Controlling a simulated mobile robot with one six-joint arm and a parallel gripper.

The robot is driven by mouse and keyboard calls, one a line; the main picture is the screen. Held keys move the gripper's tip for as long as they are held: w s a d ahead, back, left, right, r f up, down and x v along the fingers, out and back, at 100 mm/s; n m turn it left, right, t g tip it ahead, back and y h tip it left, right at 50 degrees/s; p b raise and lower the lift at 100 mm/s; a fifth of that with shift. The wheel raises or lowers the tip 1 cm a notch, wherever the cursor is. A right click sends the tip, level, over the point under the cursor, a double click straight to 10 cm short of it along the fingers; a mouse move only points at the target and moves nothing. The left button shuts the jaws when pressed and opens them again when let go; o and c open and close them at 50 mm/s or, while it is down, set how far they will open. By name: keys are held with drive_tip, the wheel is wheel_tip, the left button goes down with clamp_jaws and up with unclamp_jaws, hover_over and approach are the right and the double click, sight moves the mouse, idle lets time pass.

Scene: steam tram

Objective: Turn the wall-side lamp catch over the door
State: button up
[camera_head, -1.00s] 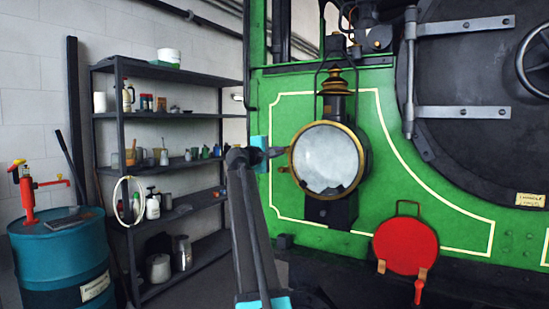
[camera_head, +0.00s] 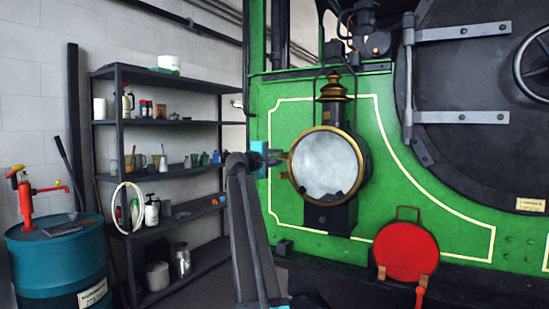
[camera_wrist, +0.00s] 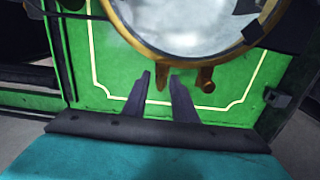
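The lamp (camera_head: 325,163) has a round, frosted glass door in a brass rim and hangs on the green front. Two small brass pieces stick out from the rim's wall side: an upper one, apparently the catch (camera_head: 284,156), and a lower one (camera_head: 284,175). My gripper (camera_head: 275,157) is at the rim's left, level with the upper piece. In the wrist view its two dark fingers (camera_wrist: 161,76) are apart, with the catch (camera_wrist: 162,84) between their tips. The lower round-ended piece (camera_wrist: 207,79) is outside the right finger. Contact with the catch cannot be told.
A red disc (camera_head: 406,251) with a handle is below right of the lamp. A dark shelf (camera_head: 167,123) with jars and bottles and a blue drum (camera_head: 57,262) with a red pump stand at left. The round smokebox door (camera_head: 470,85) is at right.

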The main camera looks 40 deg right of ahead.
drive_tip(key=shift+a, duration=0.1)
drive_tip(key=shift+a+f, duration=0.1)
drive_tip(key=shift+a, duration=0.45)
drive_tip(key=b+v, duration=0.1)
drive_tip(key=v, duration=1.1)
drive_tip(key=shift+a, duration=0.3)
drive_tip(key=shift+s, duration=0.15)
